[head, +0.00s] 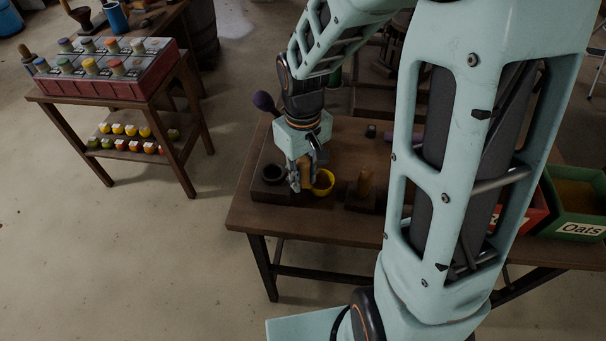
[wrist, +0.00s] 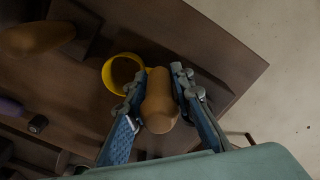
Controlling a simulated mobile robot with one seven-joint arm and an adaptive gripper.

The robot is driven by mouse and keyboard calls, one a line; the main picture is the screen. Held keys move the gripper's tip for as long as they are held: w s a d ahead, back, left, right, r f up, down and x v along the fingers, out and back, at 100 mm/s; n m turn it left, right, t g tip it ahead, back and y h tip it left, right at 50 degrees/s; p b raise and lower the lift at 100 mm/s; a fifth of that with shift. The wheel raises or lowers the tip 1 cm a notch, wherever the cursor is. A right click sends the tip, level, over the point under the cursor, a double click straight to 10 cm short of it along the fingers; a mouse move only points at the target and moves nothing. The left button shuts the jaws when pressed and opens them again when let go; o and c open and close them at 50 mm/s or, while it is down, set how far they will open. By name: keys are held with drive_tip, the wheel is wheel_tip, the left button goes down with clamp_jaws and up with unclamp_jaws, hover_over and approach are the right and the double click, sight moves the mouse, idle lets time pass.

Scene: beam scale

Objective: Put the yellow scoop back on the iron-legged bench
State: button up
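The yellow scoop has a round yellow cup (head: 323,182) and a thick tan handle (head: 305,168). In the wrist view the cup (wrist: 104,72) is beyond the fingertips, left of the handle (wrist: 161,100). My gripper (head: 299,180) is over the front left part of the dark-legged bench (head: 248,218). In the wrist view my gripper's fingers (wrist: 160,88) flank the handle and appear closed against both sides. The cup is at or just above the bench top; I cannot tell whether it touches. The fingers hide part of the handle.
A green oats bin (head: 577,208) is at the bench's right. A separate wooden stand (head: 164,90) holds a red crate (head: 110,82) at left.

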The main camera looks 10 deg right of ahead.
drive_tip(key=shift+o, duration=1.4)
drive_tip(key=shift+r, duration=0.15)
wheel_tip(320, 180, up, 12)
drive_tip(key=shift+s+r+p, duration=0.1)
drive_tip(key=shift+p, duration=0.6)
